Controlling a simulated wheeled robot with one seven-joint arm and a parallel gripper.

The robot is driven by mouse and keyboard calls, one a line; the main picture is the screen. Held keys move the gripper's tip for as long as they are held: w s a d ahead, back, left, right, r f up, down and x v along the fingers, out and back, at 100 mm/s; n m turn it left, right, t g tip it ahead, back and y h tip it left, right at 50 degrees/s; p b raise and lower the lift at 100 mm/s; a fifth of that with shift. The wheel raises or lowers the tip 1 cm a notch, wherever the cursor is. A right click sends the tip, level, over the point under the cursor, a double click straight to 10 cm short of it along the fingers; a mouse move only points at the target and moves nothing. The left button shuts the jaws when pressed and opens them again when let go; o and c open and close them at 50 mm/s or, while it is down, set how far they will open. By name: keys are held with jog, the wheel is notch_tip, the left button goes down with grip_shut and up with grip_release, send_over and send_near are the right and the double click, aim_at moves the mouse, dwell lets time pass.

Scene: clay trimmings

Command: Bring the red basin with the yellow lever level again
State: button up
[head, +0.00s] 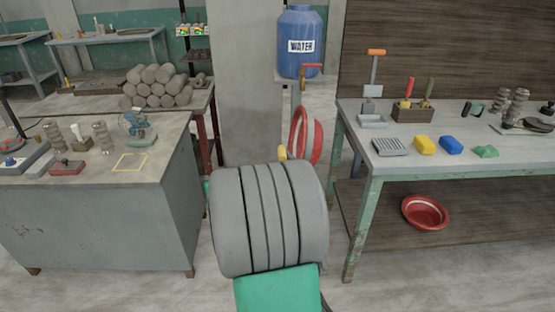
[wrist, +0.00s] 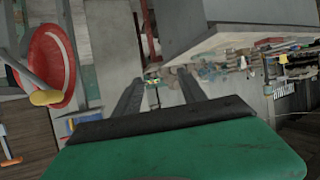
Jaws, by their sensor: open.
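The red basin (head: 317,143) stands below the water barrel in the head view, tipped steeply so that it looks narrow. The yellow lever (head: 282,153) shows at its lower left, just above my arm, which hides what is below. In the wrist view the red basin (wrist: 67,62) is at the upper left, with the yellow lever (wrist: 45,97) sticking out at its near side. My gripper (wrist: 158,77) is open, with nothing between its fingers, to the right of the basin and lever in that view. My arm hides the gripper in the head view.
A blue water barrel (head: 299,42) with a red-handled tap (head: 311,67) is above the basin. A workbench (head: 400,161) with tools is on the right, with another red basin (head: 425,212) on its lower shelf. A grey cabinet (head: 110,215) stands left. Some floor is clear.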

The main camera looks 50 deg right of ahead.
jog(key=s+d+f+m+h, duration=0.2)
jog(key=s+d+h, duration=0.2)
jog(key=d, duration=0.7)
jog(key=m+h+b, duration=0.1)
jog(key=m+h, duration=0.2)
jog(key=h, duration=0.1)
send_near(281, 153)
jog(key=w+d+f, duration=0.2)
jog(key=w+d, duration=0.1)
jog(key=d, duration=0.1)
jog(key=shift+s+d+r, duration=0.1)
jog(key=shift+d+r, duration=0.05)
jog(key=shift+r, duration=0.2)
jog(key=p+x, duration=0.1)
jog(key=x, duration=0.6)
jog(key=shift+c, duration=0.6)
jog(key=c, duration=0.9)
grip_shut()
